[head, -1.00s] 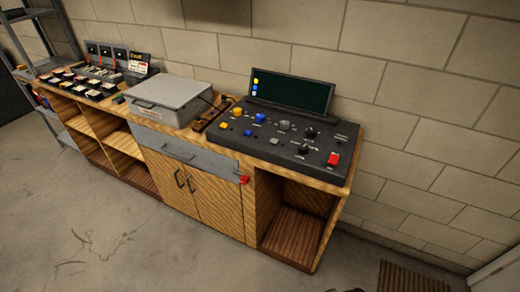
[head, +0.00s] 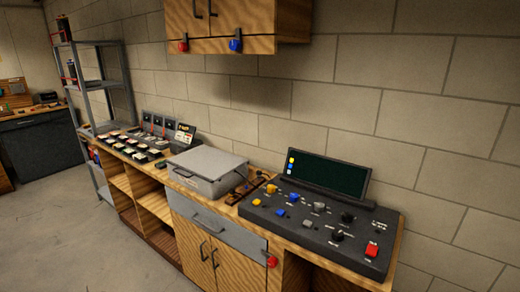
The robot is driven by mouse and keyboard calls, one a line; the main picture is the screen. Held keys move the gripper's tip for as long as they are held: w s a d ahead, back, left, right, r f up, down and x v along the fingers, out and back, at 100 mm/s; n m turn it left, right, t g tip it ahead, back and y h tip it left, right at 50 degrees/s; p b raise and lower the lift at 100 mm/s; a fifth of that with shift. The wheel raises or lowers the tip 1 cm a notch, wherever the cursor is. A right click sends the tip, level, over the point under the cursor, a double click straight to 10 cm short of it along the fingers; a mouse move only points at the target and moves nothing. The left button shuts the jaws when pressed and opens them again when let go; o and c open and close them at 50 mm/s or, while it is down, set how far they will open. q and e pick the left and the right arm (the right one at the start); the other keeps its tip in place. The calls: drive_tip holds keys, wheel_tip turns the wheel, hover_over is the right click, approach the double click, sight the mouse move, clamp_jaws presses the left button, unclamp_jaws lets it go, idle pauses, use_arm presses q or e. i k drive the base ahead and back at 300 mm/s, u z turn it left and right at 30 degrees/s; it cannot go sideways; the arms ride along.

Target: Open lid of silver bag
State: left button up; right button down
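A silver case with a flat lid (head: 207,163), the thing closest to a silver bag here, stands on the wooden workbench, left of the black control panel. Its lid looks shut, and a small label and latch area show on its front face. Neither of my grippers is in view.
The black control panel (head: 318,222) with knobs and a dark screen (head: 322,173) fills the bench's right end. Several small items (head: 135,147) lie on the bench's left. A wall cabinet (head: 238,22) hangs above. A metal shelf (head: 98,85) stands at left. The floor (head: 60,225) is clear.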

sight(209, 164)
drive_tip(key=i, duration=1.6)
drive_tip(key=z, duration=0.35)
